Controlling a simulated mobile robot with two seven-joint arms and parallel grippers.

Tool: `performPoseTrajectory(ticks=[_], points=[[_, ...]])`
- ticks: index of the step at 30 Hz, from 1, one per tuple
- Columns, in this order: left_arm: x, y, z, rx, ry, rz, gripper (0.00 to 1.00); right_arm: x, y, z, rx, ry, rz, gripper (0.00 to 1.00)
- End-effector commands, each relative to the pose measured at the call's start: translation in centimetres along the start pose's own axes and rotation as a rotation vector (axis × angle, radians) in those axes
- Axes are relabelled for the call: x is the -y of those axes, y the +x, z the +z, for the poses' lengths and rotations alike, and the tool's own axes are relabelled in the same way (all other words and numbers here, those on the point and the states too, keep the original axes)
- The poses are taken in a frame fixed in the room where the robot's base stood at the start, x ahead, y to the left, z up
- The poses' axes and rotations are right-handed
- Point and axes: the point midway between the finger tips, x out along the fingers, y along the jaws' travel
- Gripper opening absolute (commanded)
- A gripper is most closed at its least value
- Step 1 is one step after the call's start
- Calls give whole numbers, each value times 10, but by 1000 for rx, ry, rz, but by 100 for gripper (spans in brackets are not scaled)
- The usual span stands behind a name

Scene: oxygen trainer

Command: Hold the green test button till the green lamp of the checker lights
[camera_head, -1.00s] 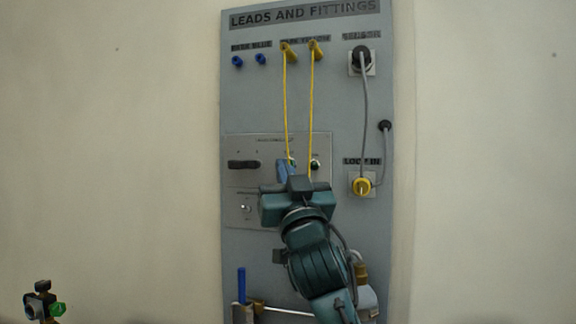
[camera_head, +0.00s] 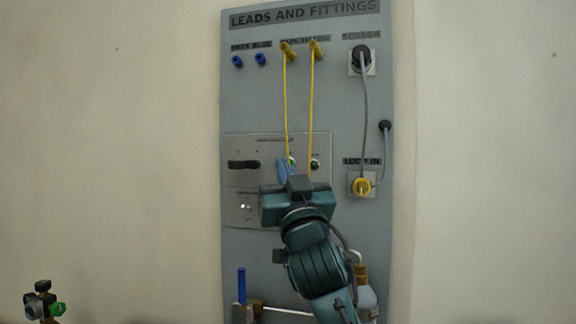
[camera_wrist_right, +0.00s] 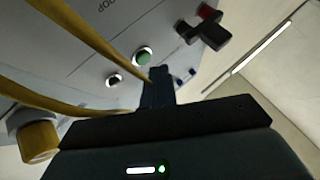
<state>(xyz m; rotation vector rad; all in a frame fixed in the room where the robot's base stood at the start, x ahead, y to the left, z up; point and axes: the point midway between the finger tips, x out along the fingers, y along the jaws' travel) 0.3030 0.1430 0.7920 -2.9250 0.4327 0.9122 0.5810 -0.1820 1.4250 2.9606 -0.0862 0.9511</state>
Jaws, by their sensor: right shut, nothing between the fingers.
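The checker is a grey plate (camera_head: 240,178) on the wall board, with small lettering that I cannot read. The green button (camera_wrist_right: 143,57) sits in a pale ring in the right wrist view; in the head view a sliver of green (camera_head: 293,161) shows by my fingertips. A round black-rimmed fitting with a pale centre (camera_wrist_right: 113,79) is beside it, also in the head view (camera_head: 315,165); I see no green glow on it. My right gripper (camera_head: 286,168) is shut and empty, its tips (camera_wrist_right: 158,76) at the button's edge; contact is unclear. My left gripper is out of view.
Two yellow leads (camera_head: 286,110) hang in front of the checker, close to my right gripper. A black selector handle (camera_head: 244,164) is left on the plate. A grey cable (camera_head: 365,120) runs to a yellow-collared plug (camera_head: 361,186). A blue-handled fitting (camera_head: 241,285) is below.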

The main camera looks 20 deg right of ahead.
Motion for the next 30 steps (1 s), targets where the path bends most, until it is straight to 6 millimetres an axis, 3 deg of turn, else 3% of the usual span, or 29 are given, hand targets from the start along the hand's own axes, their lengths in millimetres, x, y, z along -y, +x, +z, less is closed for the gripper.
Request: performPoseTrajectory(ticks=[30], points=[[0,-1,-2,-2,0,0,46,-4,6,4,0,0,0,0]])
